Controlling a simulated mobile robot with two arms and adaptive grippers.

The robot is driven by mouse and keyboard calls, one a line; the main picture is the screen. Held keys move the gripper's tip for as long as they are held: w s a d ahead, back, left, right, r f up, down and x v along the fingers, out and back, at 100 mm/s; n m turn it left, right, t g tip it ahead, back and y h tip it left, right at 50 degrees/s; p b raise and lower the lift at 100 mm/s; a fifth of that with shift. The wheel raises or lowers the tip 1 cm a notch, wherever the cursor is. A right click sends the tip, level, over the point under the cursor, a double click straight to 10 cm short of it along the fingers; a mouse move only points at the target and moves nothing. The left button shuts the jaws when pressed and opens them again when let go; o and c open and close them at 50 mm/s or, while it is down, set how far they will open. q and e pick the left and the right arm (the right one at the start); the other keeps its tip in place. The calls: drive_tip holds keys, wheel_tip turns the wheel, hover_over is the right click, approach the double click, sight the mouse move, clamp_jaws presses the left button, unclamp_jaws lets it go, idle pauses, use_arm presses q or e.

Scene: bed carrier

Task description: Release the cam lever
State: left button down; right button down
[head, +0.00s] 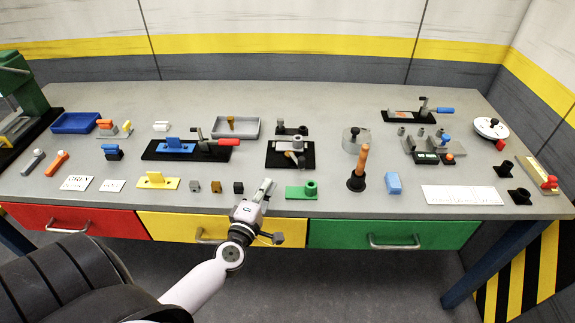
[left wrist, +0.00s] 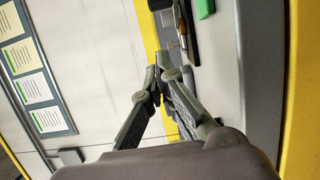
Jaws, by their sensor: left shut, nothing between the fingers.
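My left gripper (head: 267,186) is above the front edge of the grey workbench, fingers pointing away from me. Its fingers are together and empty; they also show in the left wrist view (left wrist: 159,78). Beyond it on the bench is a black-based fixture (head: 303,164) with grey blocks and a small tan and dark piece on top, which may be the cam lever (head: 291,157); it is too small to be sure. The gripper is in front of this fixture and apart from it. My right gripper is not in view.
A clamp with a red handle (head: 229,141) and a plunger (head: 357,181) stand nearby. Drawers (head: 168,228) line the bench front.

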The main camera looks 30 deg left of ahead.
use_arm(q)
drive_tip(key=x, duration=0.6)
drive_tip(key=shift+w, duration=0.1)
drive_tip(key=w, duration=0.1)
drive_tip(key=w+d, duration=0.1)
drive_tip(key=w, duration=0.1)
drive_tip(key=shift+w+d+p, duration=0.1)
drive_tip(key=shift+p, duration=0.2)
drive_tip(key=shift+w+d, duration=0.3)
drive_tip(key=shift+w, duration=0.15)
